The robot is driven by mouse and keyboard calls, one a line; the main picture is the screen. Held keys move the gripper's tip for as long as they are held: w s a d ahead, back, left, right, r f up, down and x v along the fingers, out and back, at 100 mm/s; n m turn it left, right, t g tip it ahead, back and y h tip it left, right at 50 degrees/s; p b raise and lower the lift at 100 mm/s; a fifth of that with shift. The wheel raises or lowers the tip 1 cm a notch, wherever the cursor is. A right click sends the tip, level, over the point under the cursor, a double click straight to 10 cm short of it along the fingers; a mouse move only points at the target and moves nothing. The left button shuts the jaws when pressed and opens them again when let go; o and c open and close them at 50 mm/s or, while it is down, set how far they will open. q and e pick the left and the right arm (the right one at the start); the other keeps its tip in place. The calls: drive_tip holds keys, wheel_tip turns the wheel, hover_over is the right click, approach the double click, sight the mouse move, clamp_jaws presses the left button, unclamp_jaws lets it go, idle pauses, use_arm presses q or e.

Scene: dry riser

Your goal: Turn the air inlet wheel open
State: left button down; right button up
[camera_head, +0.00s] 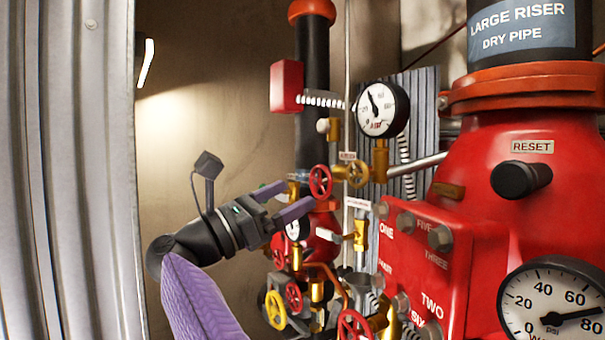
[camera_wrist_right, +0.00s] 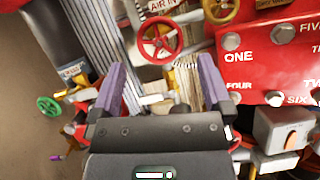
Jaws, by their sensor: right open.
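The red handwheel (camera_head: 320,181) sits on the brass pipework in the middle of the head view. In the right wrist view the red wheel (camera_wrist_right: 157,41) lies just beyond the fingertips, under a label that reads AIR IN. My right gripper (camera_head: 299,196) is open, with its two purple fingers pointing at the wheel. In the wrist view the gripper (camera_wrist_right: 160,80) has nothing between its fingers, and the wheel stands ahead of the gap. Whether a fingertip touches the wheel I cannot tell. My left gripper is not in view.
A yellow wheel (camera_head: 357,174) sits close right of the red one. Below are another yellow wheel (camera_head: 276,310) and red wheels (camera_head: 352,326). A gauge (camera_head: 381,109) stands above. The big red riser (camera_head: 540,220) fills the right. Bare wall (camera_head: 215,90) lies left.

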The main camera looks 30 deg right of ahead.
sight(317, 182)
drive_tip(key=p+x, duration=0.2)
drive_tip(key=x, duration=0.4)
drive_tip(key=shift+w+d+r, duration=0.1)
drive_tip(key=shift+d+r, duration=0.05)
drive_tip(key=shift+d, duration=0.2)
drive_tip(key=shift+a, duration=0.1)
